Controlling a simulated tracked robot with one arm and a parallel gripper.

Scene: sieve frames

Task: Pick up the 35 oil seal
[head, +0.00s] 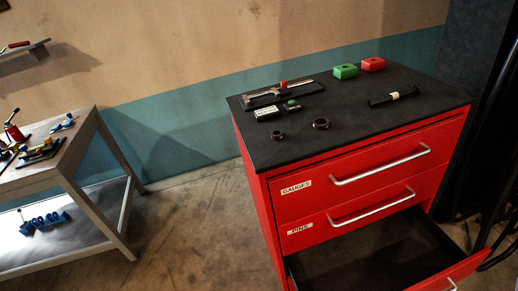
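Two small dark ring-shaped parts lie on the black top of a red tool cabinet in the head view. The smaller ring (278,135) is on the left, near the front left of the top. The larger ring (321,124) is a little to its right. They are apart from each other. No size marking is readable on either, so I cannot tell which is the 35 oil seal. My gripper is not in view.
The cabinet top (375,123) also holds a caliper (283,94), small boxes (267,113), a green block (345,71), a red block (373,64) and a dark rod-like tool (394,96). The lowest drawer (375,262) is open. A workbench (88,150) stands left; floor (190,225) between is clear.

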